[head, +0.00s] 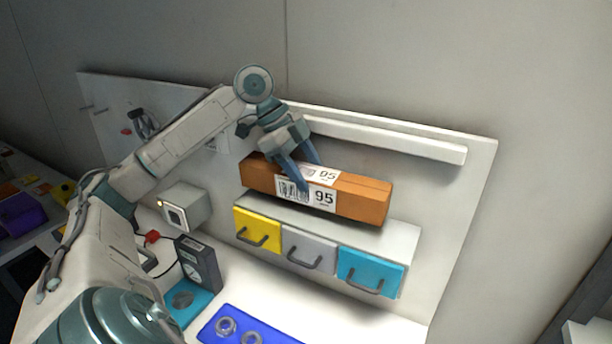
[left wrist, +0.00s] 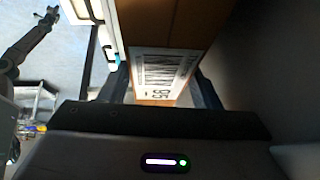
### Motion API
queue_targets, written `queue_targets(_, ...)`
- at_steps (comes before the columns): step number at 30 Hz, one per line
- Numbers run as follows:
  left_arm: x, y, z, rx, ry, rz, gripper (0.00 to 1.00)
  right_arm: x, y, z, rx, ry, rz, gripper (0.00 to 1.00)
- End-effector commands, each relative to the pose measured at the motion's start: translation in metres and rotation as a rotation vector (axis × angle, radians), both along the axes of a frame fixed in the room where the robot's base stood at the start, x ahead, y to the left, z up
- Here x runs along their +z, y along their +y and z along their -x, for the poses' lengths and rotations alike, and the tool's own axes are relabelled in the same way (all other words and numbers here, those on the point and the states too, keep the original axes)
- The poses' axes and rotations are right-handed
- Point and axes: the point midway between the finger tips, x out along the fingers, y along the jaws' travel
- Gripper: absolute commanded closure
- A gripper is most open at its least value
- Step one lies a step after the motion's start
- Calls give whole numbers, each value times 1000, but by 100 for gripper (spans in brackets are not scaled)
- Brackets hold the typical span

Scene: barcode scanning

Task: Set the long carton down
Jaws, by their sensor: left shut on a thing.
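The long carton (head: 355,198) is an orange-brown box with white labels that carry a barcode and the number 95. In the head view it lies lengthwise just above the top of a drawer unit (head: 400,237); I cannot tell whether it touches that top. My left gripper (head: 298,178) is shut on the carton near its middle-left, fingers over the labelled part. In the left wrist view the carton (left wrist: 180,25) runs between the two fingers, with a barcode label facing the camera.
The drawer unit has yellow (head: 257,230), grey (head: 309,252) and cyan (head: 370,274) drawers with handles. A white rail (head: 390,140) runs on the back panel above the carton. A grey box (head: 184,207), a dark device (head: 198,264) and a blue tray (head: 279,337) with rings are near.

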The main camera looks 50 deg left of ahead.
Motion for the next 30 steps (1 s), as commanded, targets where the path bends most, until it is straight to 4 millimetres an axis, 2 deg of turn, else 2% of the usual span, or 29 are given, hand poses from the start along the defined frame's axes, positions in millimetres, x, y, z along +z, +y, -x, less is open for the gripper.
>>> queue_targets(11, -30, 0, 1, 1, 2, -1, 100, -1, 5, 0, -1, 0, -5, 100)
queue_targets(21, -34, 0, 0, 0, -1, 1, 100, -1, 2, 0, -1, 0, -2, 100)
queue_targets(22, -35, 0, 0, 1, 0, 0, 39, -2, 1, 0, -1, 0, -1, 100)
queue_targets(25, -35, 0, 0, 1, 0, 0, 20, -1, 0, 0, 0, 0, 0, 100)
queue_targets(30, -35, 0, 0, 1, 0, 0, 20, -1, -2, 0, 1, 0, 2, 100)
